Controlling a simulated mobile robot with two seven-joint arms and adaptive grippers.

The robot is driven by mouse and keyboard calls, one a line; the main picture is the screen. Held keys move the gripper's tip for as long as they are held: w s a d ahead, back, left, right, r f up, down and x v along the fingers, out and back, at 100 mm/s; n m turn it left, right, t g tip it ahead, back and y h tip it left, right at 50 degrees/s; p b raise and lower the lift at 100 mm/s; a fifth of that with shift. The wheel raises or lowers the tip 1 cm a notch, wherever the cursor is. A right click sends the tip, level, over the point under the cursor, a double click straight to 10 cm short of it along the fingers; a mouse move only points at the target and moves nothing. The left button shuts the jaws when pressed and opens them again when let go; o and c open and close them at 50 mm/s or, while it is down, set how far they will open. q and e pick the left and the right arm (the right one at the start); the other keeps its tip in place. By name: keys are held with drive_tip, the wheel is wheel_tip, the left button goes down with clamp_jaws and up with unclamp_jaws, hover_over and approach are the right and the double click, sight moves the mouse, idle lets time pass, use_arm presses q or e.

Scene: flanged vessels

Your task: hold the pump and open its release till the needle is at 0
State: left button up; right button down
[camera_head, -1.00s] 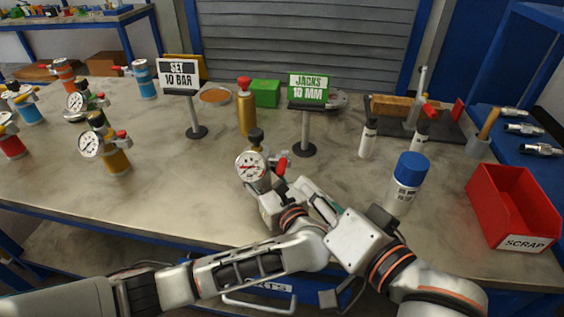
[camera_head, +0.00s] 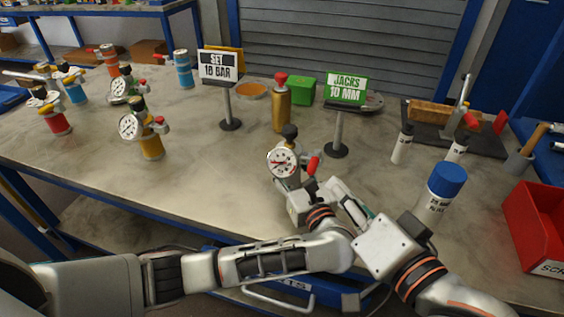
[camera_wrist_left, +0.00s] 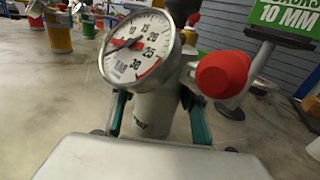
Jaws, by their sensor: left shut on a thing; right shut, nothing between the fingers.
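The pump is a silver-grey cylinder (camera_wrist_left: 155,112) with a white gauge (camera_head: 282,161), a black top knob (camera_head: 290,131) and a red knob (camera_head: 313,164) at its side. In the left wrist view the gauge (camera_wrist_left: 138,48) faces me; its dark needle points left, toward the low end of the scale, exact value unclear. The red knob (camera_wrist_left: 222,74) is beside it. My left gripper (camera_wrist_left: 157,120) is shut around the pump body, one finger on each side. My right gripper (camera_head: 335,188) is shut and empty, just right of and below the red knob, apparently apart from it.
Signs reading SET 10 BAR (camera_head: 217,65) and JACKS 10 MM (camera_head: 346,89) stand behind. A gold cylinder (camera_head: 281,108) is behind the pump. Several gauge pumps stand at left. A blue-capped bottle (camera_head: 443,188) and red scrap bin (camera_head: 541,225) are at right.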

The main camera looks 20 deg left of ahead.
use_arm(q)
drive_tip(key=shift+f, duration=0.1)
drive_tip(key=o, duration=1.6)
